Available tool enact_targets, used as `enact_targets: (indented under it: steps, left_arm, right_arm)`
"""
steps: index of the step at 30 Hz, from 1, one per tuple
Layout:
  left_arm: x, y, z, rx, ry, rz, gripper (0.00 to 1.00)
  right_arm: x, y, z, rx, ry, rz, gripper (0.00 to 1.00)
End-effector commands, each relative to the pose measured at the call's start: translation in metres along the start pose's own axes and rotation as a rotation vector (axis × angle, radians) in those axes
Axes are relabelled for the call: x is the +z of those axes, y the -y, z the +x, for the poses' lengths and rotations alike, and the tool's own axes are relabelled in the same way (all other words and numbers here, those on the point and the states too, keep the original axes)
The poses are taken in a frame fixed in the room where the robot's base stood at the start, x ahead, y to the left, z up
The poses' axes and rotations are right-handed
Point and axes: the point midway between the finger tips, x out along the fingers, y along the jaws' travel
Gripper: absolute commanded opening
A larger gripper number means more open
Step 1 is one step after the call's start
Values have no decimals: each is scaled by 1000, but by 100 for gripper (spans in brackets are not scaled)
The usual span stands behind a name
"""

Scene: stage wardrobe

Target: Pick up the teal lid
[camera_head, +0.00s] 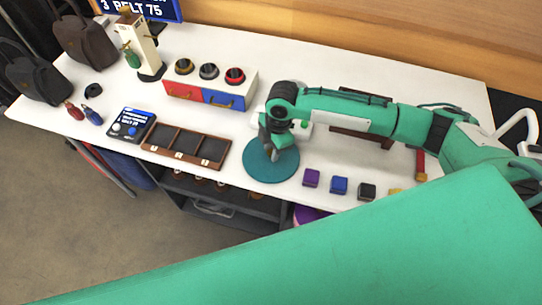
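The teal lid (261,172) is a flat round disc lying on the white table near its front edge, around the middle of the view. My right gripper (273,155) comes in from the right and points down over the lid, its fingertips at or just above the lid's middle. The gripper hides the lid's centre, so I cannot tell whether the fingers touch it or hold anything. The finger opening is too small and dark to judge. My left gripper is not in view.
A wooden three-slot tray (186,146) lies left of the lid. A red-and-blue drawer box (211,92) stands behind. A large teal part of mine covers the lower foreground.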

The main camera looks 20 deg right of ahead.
Motion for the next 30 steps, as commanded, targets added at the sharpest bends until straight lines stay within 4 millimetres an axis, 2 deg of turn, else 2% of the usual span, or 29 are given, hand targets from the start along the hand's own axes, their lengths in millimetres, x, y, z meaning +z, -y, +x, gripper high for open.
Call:
enact_targets:
  steps: [1, 4, 12, 17, 23, 30]
  left_arm:
    - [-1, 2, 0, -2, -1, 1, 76]
    - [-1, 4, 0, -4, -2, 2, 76]
    - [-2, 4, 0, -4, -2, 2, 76]
    - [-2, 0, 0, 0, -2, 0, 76]
    - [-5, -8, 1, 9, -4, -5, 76]
    - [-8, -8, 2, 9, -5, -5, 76]
  right_arm:
    - [0, 0, 0, 0, 0, 0, 20]
    - [0, 0, 0, 0, 0, 0, 0]
    - [0, 0, -1, 1, 0, 0, 0]
    - [-2, -1, -9, 3, 0, -1, 0]
    - [-6, -1, -39, 5, -1, -1, 0]
    - [-16, -2, -104, 7, -1, -3, 0]
